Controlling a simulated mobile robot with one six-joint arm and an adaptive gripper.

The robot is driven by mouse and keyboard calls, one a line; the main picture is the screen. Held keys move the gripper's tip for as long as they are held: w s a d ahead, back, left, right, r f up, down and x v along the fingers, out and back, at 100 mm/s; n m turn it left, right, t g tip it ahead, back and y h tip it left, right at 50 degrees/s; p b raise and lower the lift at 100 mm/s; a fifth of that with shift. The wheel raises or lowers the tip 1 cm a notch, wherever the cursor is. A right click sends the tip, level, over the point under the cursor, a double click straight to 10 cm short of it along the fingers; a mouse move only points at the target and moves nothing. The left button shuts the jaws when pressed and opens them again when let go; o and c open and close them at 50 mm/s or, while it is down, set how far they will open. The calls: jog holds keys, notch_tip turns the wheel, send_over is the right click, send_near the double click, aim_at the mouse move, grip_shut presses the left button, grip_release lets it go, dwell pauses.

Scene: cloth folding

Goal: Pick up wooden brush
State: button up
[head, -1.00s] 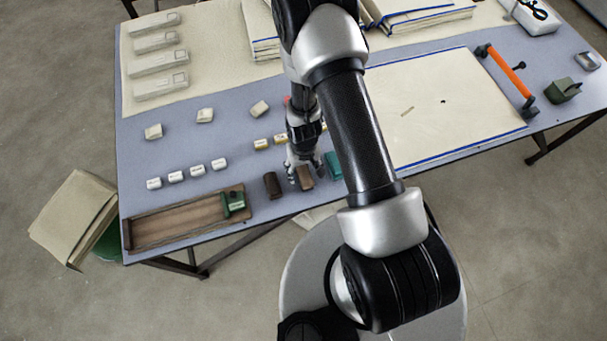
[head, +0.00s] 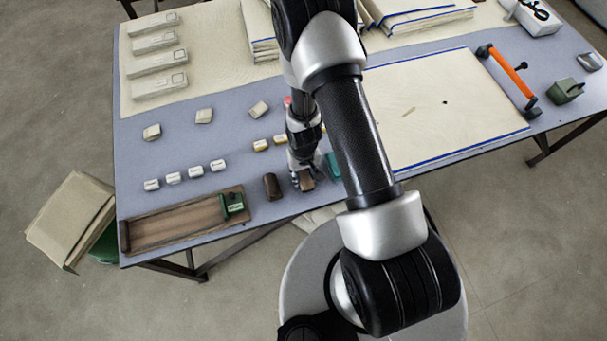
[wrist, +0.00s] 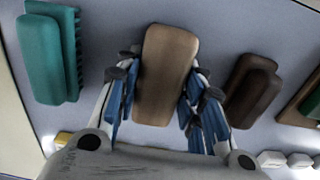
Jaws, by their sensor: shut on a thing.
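The wooden brush (head: 307,184) is a light brown block with rounded ends near the front edge of the table. In the wrist view the wooden brush (wrist: 166,75) lies lengthwise between my fingers. My gripper (head: 301,176) points down over it, and in the wrist view the gripper (wrist: 160,95) has its blue-padded fingers shut on the brush's two long sides. Whether the brush touches the table cannot be told. The brush's underside is hidden.
A dark brown brush (head: 272,187) lies close on the left and a teal brush (head: 333,164) close on the right. A wooden tray (head: 170,222) with a green block (head: 233,205) sits at the front left. Small white blocks (head: 196,171) stand in a row behind it.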

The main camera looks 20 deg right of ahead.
aim_at(304, 173)
jog(key=shift+c, duration=1.1)
notch_tip(304, 173, up, 20)
jog(key=p, duration=0.5)
jog(key=shift+p, duration=0.4)
